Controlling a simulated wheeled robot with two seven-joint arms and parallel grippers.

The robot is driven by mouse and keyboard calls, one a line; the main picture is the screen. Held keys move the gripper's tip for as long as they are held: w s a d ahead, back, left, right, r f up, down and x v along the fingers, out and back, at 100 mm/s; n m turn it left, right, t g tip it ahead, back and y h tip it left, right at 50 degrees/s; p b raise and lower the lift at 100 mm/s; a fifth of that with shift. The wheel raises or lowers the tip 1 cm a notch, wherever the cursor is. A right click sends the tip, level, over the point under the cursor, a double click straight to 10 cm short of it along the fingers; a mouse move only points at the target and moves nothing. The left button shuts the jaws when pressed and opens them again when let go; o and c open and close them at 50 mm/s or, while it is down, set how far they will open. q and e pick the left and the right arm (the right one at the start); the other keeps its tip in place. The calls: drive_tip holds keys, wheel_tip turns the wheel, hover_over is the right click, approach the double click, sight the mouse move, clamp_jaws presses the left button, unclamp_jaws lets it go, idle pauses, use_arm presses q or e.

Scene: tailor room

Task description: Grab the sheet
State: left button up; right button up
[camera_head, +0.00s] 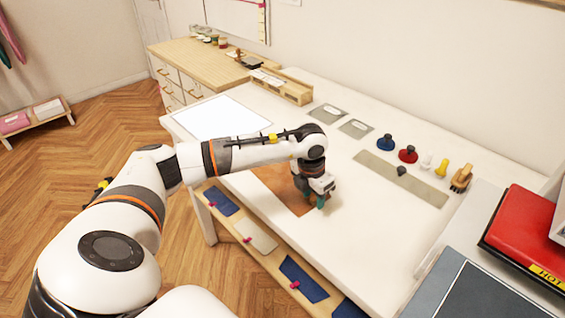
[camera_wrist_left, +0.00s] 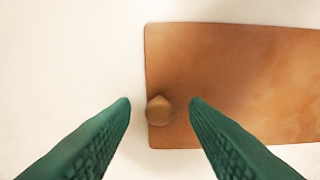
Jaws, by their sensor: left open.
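A brown, leather-like sheet (camera_head: 280,188) lies flat on the white table, partly hidden by my left arm. In the left wrist view the sheet (camera_wrist_left: 240,75) fills the right side, and a small brown knob (camera_wrist_left: 159,110) sits on it near its left edge. My left gripper (camera_head: 316,202) is over the sheet's right end in the head view. Its green fingers are open in the left wrist view (camera_wrist_left: 160,100), one on each side of the knob, with nothing held. I cannot tell the exact height of the fingertips above the sheet. My right gripper is not in view.
A white panel (camera_head: 221,116) lies at the table's left end. Grey plates (camera_head: 400,180), colored stamp-like tools (camera_head: 407,154) and a brush (camera_head: 461,178) are toward the back. A red box (camera_head: 525,230) is at the right. Blue cloth pieces (camera_head: 303,278) lie on a lower shelf.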

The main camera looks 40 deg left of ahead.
use_arm(q)
clamp_jaws()
